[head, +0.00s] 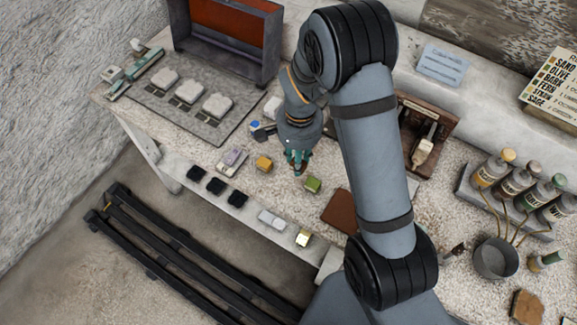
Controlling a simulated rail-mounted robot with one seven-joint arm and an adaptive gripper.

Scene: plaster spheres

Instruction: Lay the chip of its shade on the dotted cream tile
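My gripper (298,163) hangs above the table's left part, fingers pointing down, between a yellow-orange block (264,163) and a green block (312,185). The fingers are too small to tell whether they are open, and I see nothing clearly held. Three whitish pads (217,105) lie in a row on a grey board (160,103) at the upper left. I cannot make out dots on any of them, nor which thing is the dotted cream tile or the chip of its shade.
Black blocks (215,186), a lilac-grey piece (232,160) and a light grey piece (271,219) lie near the front edge. A brown square (341,210) lies beside my arm. Bottles (492,168) and a grey cup (496,258) stand at the right. An open red-lined case (226,35) stands behind.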

